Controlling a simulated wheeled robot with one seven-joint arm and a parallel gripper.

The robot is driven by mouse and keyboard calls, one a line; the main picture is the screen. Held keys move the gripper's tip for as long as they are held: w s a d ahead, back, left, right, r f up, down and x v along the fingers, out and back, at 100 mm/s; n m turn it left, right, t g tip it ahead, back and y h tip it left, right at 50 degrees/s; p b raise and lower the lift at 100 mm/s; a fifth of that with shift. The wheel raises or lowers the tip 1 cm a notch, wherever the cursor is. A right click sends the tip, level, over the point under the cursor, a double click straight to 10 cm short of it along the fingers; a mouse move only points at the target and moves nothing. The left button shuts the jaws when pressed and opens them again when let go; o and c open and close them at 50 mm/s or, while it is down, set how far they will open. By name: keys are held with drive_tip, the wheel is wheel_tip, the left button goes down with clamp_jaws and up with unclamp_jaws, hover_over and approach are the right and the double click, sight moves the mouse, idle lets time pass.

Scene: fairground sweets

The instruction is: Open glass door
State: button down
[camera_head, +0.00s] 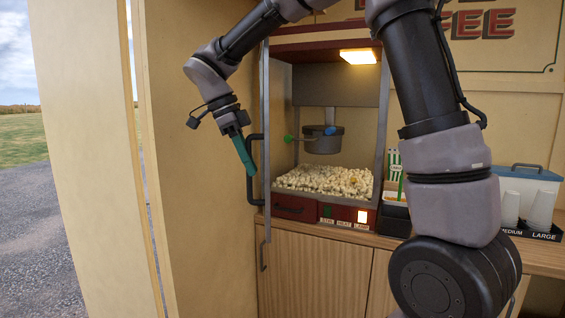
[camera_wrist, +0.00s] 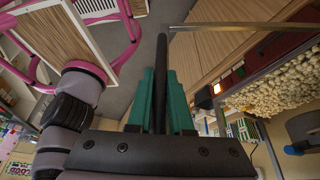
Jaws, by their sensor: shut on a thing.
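The popcorn machine (camera_head: 333,88) stands on a wooden counter, with popcorn (camera_head: 325,181) inside under a lit lamp. Its glass door (camera_head: 266,120) shows nearly edge-on as a thin metal frame at the machine's left, swung out from the front. The machine's front looks uncovered. A black bar handle (camera_head: 249,190) is on the door's outer side. My gripper (camera_head: 250,170) is shut on this handle, its green fingers on either side of the bar. In the wrist view the handle (camera_wrist: 162,70) runs between the fingers (camera_wrist: 161,80).
A kettle (camera_head: 322,139) hangs inside the machine. Right of it are a striped popcorn box (camera_head: 394,162) and cups (camera_head: 540,210) in a black holder. A wall panel (camera_head: 190,120) stands close left of my gripper. Pink-framed furniture (camera_wrist: 125,35) shows in the wrist view.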

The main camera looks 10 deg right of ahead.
drive_tip(key=shift+w+a, duration=0.2)
drive_tip(key=shift+a, duration=0.7)
drive_tip(key=shift+w+a, duration=0.15)
drive_tip(key=shift+a, duration=0.75)
drive_tip(key=c, duration=0.8)
unclamp_jaws()
drive_tip(key=shift+c, duration=0.2)
drive_tip(key=shift+r, duration=0.1)
drive_tip(key=v, duration=1)
drive_tip(key=shift+a+r, duration=0.2)
drive_tip(key=shift+r, duration=0.05)
